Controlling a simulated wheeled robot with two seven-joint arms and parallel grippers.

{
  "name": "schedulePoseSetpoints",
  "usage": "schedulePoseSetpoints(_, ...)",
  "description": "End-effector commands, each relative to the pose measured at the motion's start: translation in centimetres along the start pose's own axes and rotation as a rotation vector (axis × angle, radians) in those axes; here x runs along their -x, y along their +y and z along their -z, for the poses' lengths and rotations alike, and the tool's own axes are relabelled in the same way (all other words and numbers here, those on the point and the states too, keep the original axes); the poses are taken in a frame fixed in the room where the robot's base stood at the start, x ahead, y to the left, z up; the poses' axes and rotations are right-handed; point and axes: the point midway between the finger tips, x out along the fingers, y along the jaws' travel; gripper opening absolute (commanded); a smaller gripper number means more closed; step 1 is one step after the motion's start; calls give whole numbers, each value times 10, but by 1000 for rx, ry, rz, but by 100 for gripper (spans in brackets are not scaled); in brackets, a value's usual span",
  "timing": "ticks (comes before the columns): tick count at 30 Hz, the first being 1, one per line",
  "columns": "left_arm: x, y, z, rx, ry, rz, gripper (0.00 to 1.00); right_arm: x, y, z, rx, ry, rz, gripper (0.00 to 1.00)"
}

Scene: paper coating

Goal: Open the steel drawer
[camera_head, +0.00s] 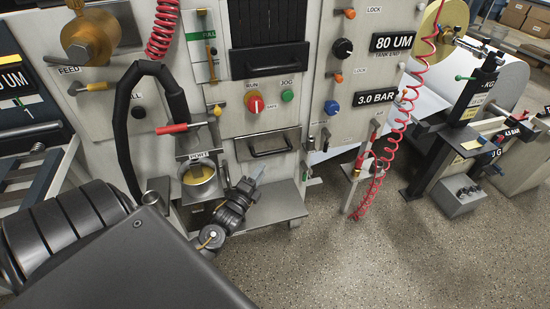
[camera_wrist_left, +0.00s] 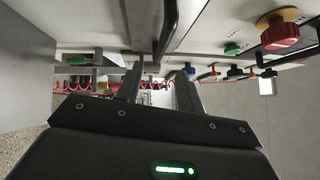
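The steel drawer (camera_head: 269,140) is a flat metal front low on the machine panel, with a dark bar handle (camera_head: 270,153) across it. It looks shut. My left gripper (camera_head: 257,176) is just below and left of the handle, its fingers pointing up and right. In the left wrist view the two fingers (camera_wrist_left: 158,92) stand apart with a gap and nothing is clearly held between them. I cannot tell from these frames whether the fingers touch the handle. My right gripper is not in view.
A red RUN knob (camera_head: 254,104) and a green JOG button (camera_head: 288,96) sit above the drawer. A round metal port (camera_head: 198,179) is left of my gripper. A grey ledge (camera_head: 277,204) lies below.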

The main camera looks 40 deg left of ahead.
Motion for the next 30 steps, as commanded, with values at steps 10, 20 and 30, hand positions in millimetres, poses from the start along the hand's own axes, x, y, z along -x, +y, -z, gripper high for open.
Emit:
schedulePoseSetpoints(10,-31,-4,0,-2,-1,5,38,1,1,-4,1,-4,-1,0)
schedulePoseSetpoints(20,-89,-2,0,-1,-2,1,38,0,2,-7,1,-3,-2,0)
schedulePoseSetpoints(30,-109,-1,0,0,0,-1,38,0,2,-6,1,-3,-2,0)
